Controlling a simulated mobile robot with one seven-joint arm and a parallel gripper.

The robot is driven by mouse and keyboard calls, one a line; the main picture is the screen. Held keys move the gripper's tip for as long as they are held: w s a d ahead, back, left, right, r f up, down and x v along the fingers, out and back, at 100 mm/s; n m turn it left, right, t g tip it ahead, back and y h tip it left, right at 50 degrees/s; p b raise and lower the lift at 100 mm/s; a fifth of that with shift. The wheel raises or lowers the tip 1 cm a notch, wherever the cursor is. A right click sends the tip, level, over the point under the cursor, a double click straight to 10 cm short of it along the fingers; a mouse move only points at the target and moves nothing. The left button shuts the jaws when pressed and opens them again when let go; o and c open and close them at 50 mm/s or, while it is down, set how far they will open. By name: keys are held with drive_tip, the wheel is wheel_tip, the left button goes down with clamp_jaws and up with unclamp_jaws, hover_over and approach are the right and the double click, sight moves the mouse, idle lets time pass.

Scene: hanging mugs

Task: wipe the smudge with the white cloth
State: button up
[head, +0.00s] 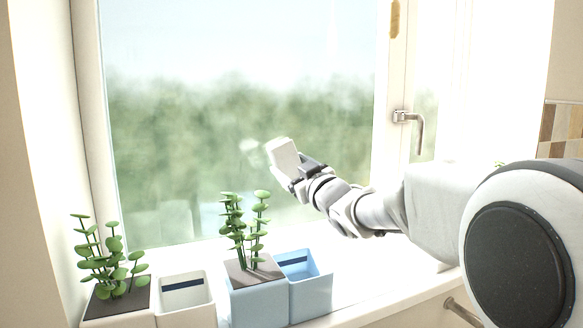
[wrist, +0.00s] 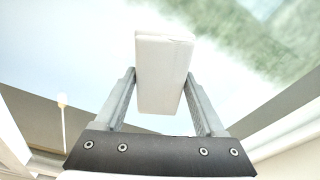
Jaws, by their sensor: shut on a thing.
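The white cloth (head: 284,158) is a folded, block-like pad held up in front of the window pane. My gripper (head: 303,172) is shut on it, and in the wrist view my gripper (wrist: 160,82) has one finger on each side of the cloth (wrist: 163,62). A pale whitish patch (head: 249,146) shows on the glass just left of the cloth. I cannot tell whether this is the smudge or a reflection of the cloth. Whether the cloth touches the glass is also unclear.
The window pane (head: 180,120) is framed in white, with a handle (head: 410,117) at right. On the sill below stand a potted plant (head: 108,262), an empty white pot (head: 185,298), another plant (head: 245,232) in a blue pot (head: 256,300), and an empty blue pot (head: 312,290).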

drive_tip(key=d, duration=0.1)
drive_tip(key=w+d+p, duration=0.1)
drive_tip(key=d, duration=0.1)
drive_tip(key=shift+w+d+p, duration=0.3)
drive_tip(key=shift+p, duration=0.05)
drive_tip(key=shift+s+a+f+b, duration=0.1)
drive_tip(key=shift+s+a+b, duration=0.15)
drive_tip(key=shift+a+b, duration=0.3)
drive_tip(key=shift+s+a+b, duration=0.25)
drive_tip(key=shift+a+b, duration=0.1)
drive_tip(key=shift+a, duration=0.4)
drive_tip(key=shift+s+a, duration=0.3)
drive_tip(key=shift+a, duration=0.45)
